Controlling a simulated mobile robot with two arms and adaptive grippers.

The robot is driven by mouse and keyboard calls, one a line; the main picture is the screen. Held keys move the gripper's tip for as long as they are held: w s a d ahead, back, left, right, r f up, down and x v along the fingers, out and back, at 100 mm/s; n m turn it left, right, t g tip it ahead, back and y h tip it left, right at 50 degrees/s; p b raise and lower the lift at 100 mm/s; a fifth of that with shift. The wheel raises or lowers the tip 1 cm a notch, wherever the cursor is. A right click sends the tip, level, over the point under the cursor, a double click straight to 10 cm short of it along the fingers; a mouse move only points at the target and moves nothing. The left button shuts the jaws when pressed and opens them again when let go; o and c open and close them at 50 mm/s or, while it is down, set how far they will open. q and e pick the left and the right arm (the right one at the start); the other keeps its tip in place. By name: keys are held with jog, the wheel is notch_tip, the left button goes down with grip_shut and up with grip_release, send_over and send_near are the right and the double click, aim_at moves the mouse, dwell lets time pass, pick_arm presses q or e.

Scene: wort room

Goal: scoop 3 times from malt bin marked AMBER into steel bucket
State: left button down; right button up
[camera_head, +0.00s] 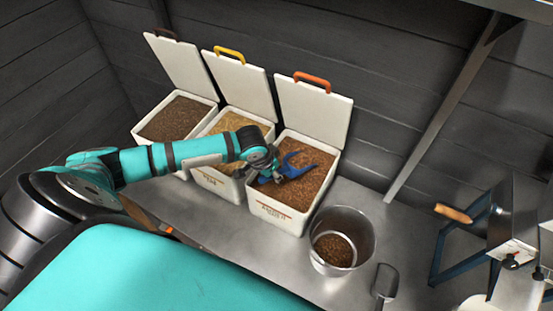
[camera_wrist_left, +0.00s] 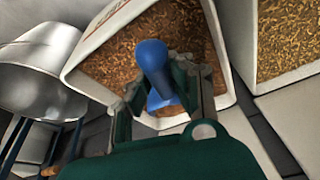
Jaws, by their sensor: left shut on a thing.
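The malt bin with the orange-handled lid (camera_head: 277,216) stands open at the right of three bins, with reddish-brown malt inside; its front print is too small to read surely. My left gripper (camera_head: 273,172) is over this bin's left side, shut on a blue scoop (camera_head: 299,166). The left wrist view shows the scoop (camera_wrist_left: 153,62) between the fingers, above the malt; whether it holds malt cannot be told. The steel bucket (camera_head: 356,219) stands to the right of the bin, with some brown malt at its bottom. It also shows in the left wrist view (camera_wrist_left: 38,60). My right gripper is not in view.
Two more open bins stand to the left, one with pale malt (camera_head: 229,188) and one with dark malt (camera_head: 148,143). Their raised lids stand near the back wall. A blue-framed device (camera_head: 480,235) stands at the right. A grey metal object (camera_head: 385,282) lies near the bucket.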

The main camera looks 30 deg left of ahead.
aim_at(264, 177)
pick_arm(q)
jog(key=shift+t, duration=0.7)
jog(key=s+r+p, duration=0.1)
jog(key=s+a+r+p, duration=0.1)
jog(key=s+r+p, duration=0.1)
jog(key=shift+r+p, duration=0.3)
jog(key=shift+s+a+r+t+h+p, duration=0.15)
jog(key=shift+s+r+t+h+p, duration=0.2)
jog(key=shift+s+r+p, duration=0.3)
jog(key=shift+w, duration=0.1)
